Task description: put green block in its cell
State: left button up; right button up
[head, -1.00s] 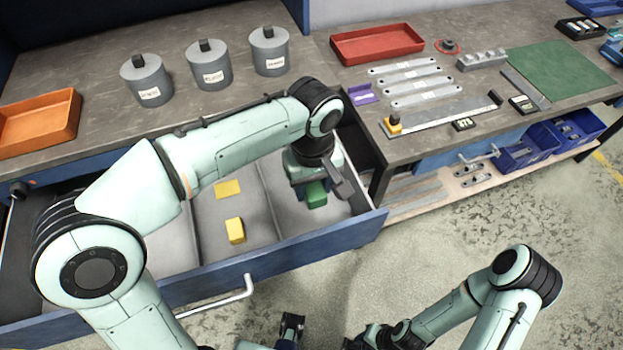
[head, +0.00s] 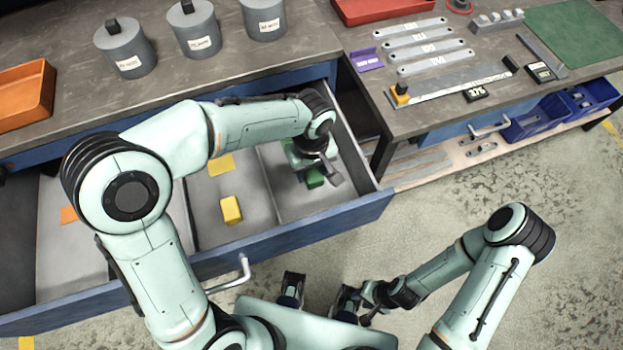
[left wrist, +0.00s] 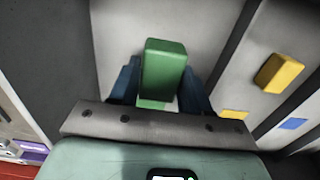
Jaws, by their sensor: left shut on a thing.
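My left gripper (head: 316,168) is shut on the green block (head: 314,178), inside the rightmost compartment of the open drawer (head: 290,238). In the left wrist view the green block (left wrist: 164,68) stands between the two blue fingers. A strip of green (left wrist: 150,104) shows just below it, probably a floor marker. I cannot tell whether the block touches the drawer floor. My right gripper (head: 348,300) is low in the head view, away from the drawer; its fingers are unclear.
A yellow block (head: 231,210) lies in the compartment to the left, near a yellow patch (head: 220,164). An orange patch (head: 68,214) marks another compartment. The left wrist view shows a blue patch (left wrist: 292,124). Dividers and the drawer's front wall border the left gripper.

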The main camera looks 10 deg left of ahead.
aim_at(312, 179)
pick_arm(q)
jog(key=shift+f, duration=2.85)
jog(key=shift+f+b, duration=0.1)
jog(key=shift+b, duration=0.3)
jog(key=o, duration=1.1)
jog(key=shift+o, duration=0.2)
jog(key=shift+r, duration=0.5)
notch_tip(312, 179, up, 11)
jog(key=shift+r+p, duration=0.15)
jog(key=shift+p, duration=0.7)
